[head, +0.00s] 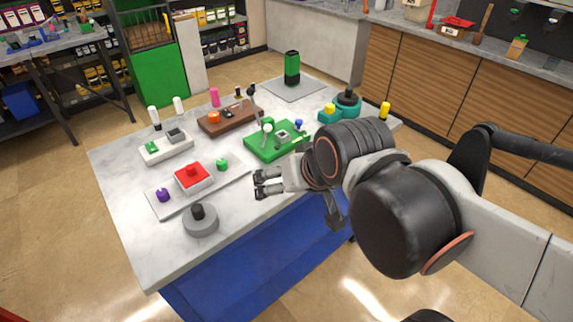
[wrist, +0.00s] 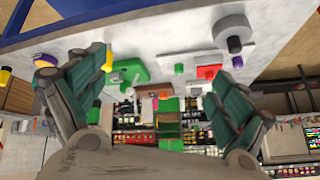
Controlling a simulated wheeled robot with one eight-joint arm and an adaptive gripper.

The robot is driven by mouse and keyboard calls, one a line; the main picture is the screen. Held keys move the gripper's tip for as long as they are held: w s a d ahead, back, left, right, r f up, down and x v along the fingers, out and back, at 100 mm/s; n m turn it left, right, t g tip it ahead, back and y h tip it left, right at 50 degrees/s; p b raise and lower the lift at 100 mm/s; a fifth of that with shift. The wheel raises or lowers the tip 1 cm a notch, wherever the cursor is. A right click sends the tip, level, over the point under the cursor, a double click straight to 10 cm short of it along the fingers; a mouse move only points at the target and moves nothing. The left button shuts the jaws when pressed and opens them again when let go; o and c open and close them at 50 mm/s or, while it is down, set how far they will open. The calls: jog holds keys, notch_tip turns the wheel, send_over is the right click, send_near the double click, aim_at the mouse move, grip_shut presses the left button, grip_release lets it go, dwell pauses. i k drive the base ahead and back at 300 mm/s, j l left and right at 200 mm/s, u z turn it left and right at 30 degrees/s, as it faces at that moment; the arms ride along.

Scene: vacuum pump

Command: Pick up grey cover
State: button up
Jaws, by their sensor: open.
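The grey cover (head: 201,225), a round grey disc with a black knob on top, sits on the near left part of the white table. In the wrist view, which is upside down, the grey cover (wrist: 229,30) shows at the upper right with its black knob. My gripper (head: 258,184) is open and empty, above the table's near edge. It is to the right of the cover and apart from it. In the wrist view my gripper (wrist: 160,72) has its two fingers spread wide, with nothing between them.
A tray (head: 155,206) with a red block (head: 192,177), purple knob and green knob lies behind the cover. A green board (head: 262,149) with a lever and a brown block (head: 215,122) stand farther back. The table (head: 130,240) is bare left of the cover.

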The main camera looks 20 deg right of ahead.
aim_at(201, 220)
jog(key=k+j+u, duration=0.25)
jog(key=k+j, duration=0.2)
jog(key=k, duration=0.25)
jog(key=k+j+u, duration=0.2)
jog(key=k+j, duration=0.4)
jog(key=k, duration=0.1)
